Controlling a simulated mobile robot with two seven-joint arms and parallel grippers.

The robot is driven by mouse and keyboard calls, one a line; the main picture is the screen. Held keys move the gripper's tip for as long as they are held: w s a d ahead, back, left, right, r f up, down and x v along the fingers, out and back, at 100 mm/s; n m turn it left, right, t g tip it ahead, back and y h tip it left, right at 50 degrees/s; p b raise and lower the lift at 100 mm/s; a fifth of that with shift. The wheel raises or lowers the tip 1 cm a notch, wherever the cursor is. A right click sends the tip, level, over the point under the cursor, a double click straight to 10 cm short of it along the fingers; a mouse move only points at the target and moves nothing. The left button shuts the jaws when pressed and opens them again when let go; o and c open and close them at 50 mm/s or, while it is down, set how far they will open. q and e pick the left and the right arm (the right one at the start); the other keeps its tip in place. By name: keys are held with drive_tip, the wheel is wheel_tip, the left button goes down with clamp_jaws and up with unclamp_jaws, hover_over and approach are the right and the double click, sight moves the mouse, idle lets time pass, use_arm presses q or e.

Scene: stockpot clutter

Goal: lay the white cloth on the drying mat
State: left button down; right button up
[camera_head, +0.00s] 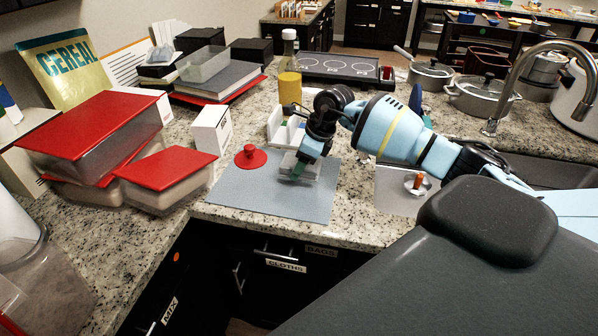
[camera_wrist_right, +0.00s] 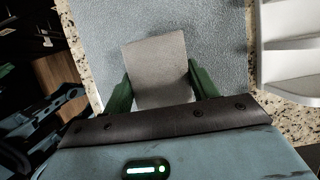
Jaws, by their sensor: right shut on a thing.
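The white cloth (camera_wrist_right: 157,70) is a pale, flat, rectangular piece between the two green fingers of my right gripper (camera_wrist_right: 160,88) in the wrist view. In the head view my right gripper (camera_head: 297,170) points down over the blue-grey drying mat (camera_head: 268,200), shut on the cloth (camera_head: 307,169). The cloth is over the mat's back right part; I cannot tell whether it touches the mat. The mat also fills the middle of the wrist view (camera_wrist_right: 217,40). My left gripper is not in view.
A red lid with a knob (camera_head: 250,157) lies on the mat's back left. A white rack (camera_head: 278,126) stands just behind. Red-lidded boxes (camera_head: 165,180) are to the left. The mat's front is clear.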

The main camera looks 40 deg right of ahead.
drive_tip(key=shift+w, duration=0.3)
drive_tip(key=shift+f+p, duration=0.3)
drive_tip(key=shift+f, duration=1.25)
drive_tip(key=shift+d+f, duration=0.1)
drive_tip(key=shift+f, duration=0.1)
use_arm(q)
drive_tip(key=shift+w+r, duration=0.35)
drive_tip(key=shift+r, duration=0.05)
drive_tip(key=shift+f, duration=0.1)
use_arm(e)
drive_tip(key=shift+f, duration=0.1)
drive_tip(key=shift+s+f, duration=0.1)
drive_tip(key=shift+f, duration=0.05)
drive_tip(key=o, duration=0.9)
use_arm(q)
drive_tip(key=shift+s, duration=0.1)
